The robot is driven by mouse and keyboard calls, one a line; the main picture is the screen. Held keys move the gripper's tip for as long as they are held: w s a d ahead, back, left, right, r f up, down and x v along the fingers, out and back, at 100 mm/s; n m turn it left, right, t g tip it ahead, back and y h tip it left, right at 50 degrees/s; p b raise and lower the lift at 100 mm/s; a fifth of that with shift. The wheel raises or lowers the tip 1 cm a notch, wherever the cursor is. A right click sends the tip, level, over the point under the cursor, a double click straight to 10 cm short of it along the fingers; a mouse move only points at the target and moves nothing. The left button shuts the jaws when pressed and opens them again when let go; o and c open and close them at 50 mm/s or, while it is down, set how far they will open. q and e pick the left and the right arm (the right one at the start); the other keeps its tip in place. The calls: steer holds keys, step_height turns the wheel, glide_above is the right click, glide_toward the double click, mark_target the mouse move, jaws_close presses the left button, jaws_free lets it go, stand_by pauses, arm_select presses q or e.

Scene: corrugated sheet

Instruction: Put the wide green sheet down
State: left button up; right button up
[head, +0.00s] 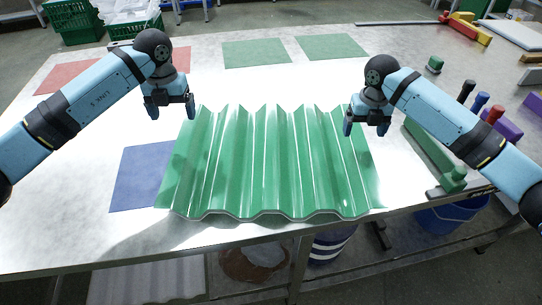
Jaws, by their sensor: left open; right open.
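The wide green corrugated sheet (270,160) lies flat on the white table, its ridges running from back to front. Its front edge lies close to the table's front edge. My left gripper (172,110) is open and empty, just off the sheet's back left corner. My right gripper (366,126) is open and empty, by the sheet's right side near the back. Both appear apart from the sheet, though the exact gap is hard to tell.
A blue mat (138,180) lies left of the sheet, partly beside its edge. Two flat green mats (256,53) and a red mat (70,76) lie further back. Green blocks, colored-handled tools and a purple block (502,126) crowd the right side. A blue bucket (450,214) stands below the table.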

step_height(320, 180, up, 6)
stand_by(0.7)
